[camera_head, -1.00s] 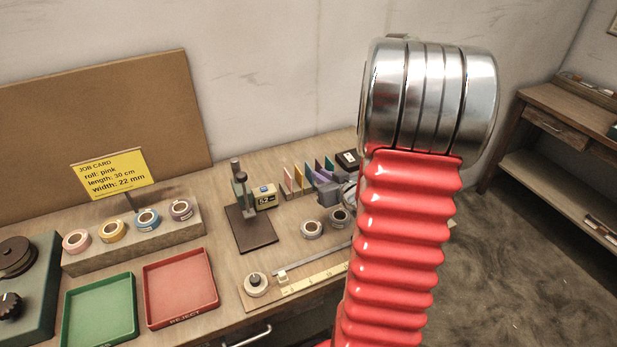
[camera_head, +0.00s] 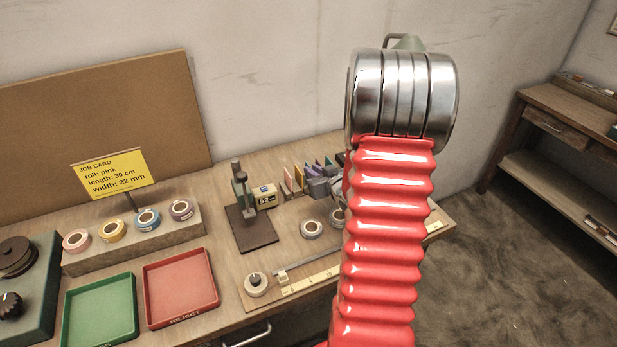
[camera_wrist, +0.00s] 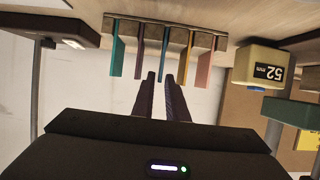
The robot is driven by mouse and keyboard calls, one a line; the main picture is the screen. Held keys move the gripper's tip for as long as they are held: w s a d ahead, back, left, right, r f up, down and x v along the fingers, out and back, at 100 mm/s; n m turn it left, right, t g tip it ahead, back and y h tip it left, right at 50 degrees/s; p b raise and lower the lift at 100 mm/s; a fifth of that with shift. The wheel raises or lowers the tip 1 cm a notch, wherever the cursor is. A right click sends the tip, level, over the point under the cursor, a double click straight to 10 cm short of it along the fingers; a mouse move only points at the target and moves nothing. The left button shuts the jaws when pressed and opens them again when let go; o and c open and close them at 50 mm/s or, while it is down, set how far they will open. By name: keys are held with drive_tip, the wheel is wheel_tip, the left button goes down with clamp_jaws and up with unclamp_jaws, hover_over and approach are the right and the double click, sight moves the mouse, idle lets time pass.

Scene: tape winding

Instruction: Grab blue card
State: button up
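The blue card (camera_wrist: 164,53) stands in a slotted wooden rack (camera_wrist: 150,30), seen upside down in the wrist view. It is the middle card, between a purple card (camera_wrist: 140,52) and a yellow card (camera_wrist: 187,55). A teal card (camera_wrist: 117,48) and a pink card (camera_wrist: 204,55) are at the rack's ends. My gripper (camera_wrist: 161,75) is open with a narrow gap. Its fingertips are close to the blue card's free edge, which lines up with the gap. I cannot tell if they touch it. My arm hides much of this area in the head view.
A yellow box marked 52 mm (camera_wrist: 262,68) is beside the rack, with a dark stand (camera_head: 252,228) near it. A dark box (camera_wrist: 55,25) is on the rack's other side. Grey tape rolls (camera_head: 312,229) lie in front. Neighbouring cards leave little side room.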

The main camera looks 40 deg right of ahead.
drive_tip(key=shift+x, duration=1.95)
drive_tip(key=shift+s, duration=0.1)
clamp_jaws()
wheel_tip(320, 180, up, 10)
idle(0.4)
